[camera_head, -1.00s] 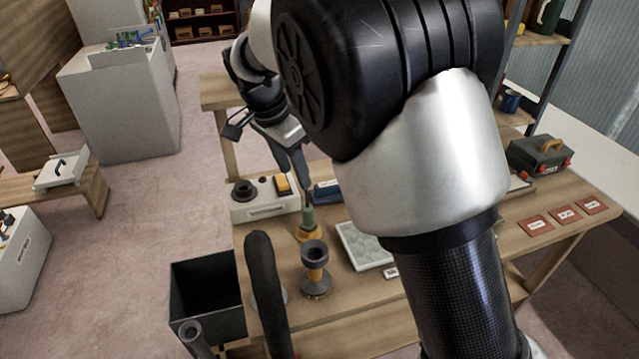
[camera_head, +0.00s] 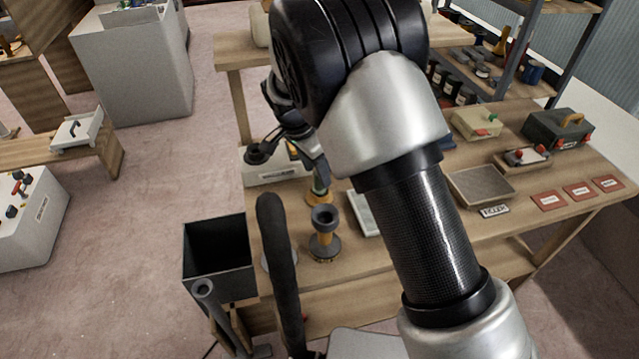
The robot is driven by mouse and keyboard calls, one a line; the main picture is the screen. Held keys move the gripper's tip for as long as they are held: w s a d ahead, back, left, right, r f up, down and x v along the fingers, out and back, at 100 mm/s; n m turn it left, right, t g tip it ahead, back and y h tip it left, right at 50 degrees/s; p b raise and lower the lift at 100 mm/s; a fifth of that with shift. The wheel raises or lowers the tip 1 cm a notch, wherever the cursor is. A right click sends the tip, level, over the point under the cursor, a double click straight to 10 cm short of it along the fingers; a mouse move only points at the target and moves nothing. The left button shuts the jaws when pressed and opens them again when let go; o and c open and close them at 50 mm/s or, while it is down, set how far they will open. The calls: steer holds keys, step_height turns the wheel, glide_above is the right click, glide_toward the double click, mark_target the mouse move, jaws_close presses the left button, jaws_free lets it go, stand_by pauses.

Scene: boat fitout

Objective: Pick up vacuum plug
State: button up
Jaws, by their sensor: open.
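My gripper (camera_head: 318,176) points down over the workbench, partly hidden behind my arm, its fingertips at or just above a small green-topped piece with an orange-yellow base (camera_head: 319,196). I cannot tell whether they touch it. The jaws are open. Just in front stands a dark grey cup-shaped piece with an orange middle and a round dark base (camera_head: 324,232). No label shows which of these is the vacuum plug.
A light control box (camera_head: 270,172) stands behind the pieces, and a pale tray (camera_head: 365,212) lies to their right. A black open bin (camera_head: 217,250) stands left of the bench. A toolbox (camera_head: 556,131) and red cards (camera_head: 578,192) lie at the right.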

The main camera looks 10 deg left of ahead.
mark_target(319, 185)
steer(key=x, duration=0.4)
steer(key=shift+w, duration=0.15)
jaws_close()
